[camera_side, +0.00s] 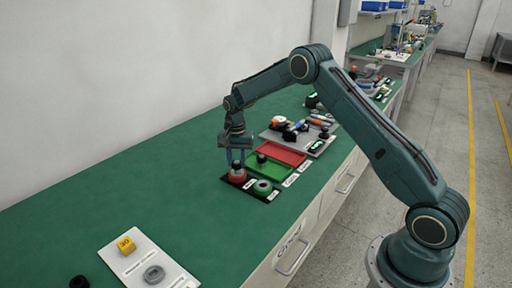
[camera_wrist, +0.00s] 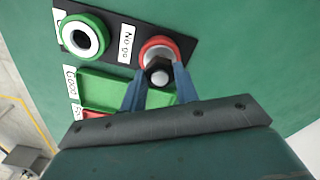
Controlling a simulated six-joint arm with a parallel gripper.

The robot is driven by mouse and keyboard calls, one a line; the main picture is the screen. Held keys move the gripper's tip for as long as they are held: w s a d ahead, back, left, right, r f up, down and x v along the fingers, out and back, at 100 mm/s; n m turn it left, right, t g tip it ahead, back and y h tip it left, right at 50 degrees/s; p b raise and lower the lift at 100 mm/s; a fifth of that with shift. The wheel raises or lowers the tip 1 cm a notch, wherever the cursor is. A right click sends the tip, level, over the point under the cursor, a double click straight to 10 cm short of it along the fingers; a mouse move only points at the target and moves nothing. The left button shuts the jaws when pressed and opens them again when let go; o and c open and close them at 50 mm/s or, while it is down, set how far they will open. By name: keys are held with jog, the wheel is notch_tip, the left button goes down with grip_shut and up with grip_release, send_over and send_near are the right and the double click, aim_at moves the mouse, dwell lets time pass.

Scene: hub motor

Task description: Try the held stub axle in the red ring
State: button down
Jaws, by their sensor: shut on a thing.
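My gripper (camera_side: 237,163) is shut on the stub axle, right above the red ring (camera_side: 237,176). In the wrist view my gripper's blue fingers (camera_wrist: 157,80) pinch the stub axle (camera_wrist: 159,73), dark with a pale rounded end. It overlaps the lower part of the red ring (camera_wrist: 153,43) on the black plate, beside a "No go" label. I cannot tell whether the axle enters the ring's hole. The green ring (camera_wrist: 98,37) with a pale inner band sits to the left on the same plate; it also shows in the side view (camera_side: 262,187).
A green tray (camera_side: 268,172) holding a dark piece and a red tray (camera_side: 281,153) lie behind the plate. A grey board (camera_side: 318,146) with tools is farther back. A white board (camera_side: 146,257) carries a yellow block and a grey ring. The left bench is mostly clear.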

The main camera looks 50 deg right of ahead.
jog(key=shift+r, duration=0.9)
dwell(0.4)
jog(key=shift+r, duration=1.8)
jog(key=shift+f, duration=0.15)
jog(key=shift+f, duration=2)
jog(key=shift+f, duration=0.7)
dwell(0.9)
jog(key=shift+r, duration=0.9)
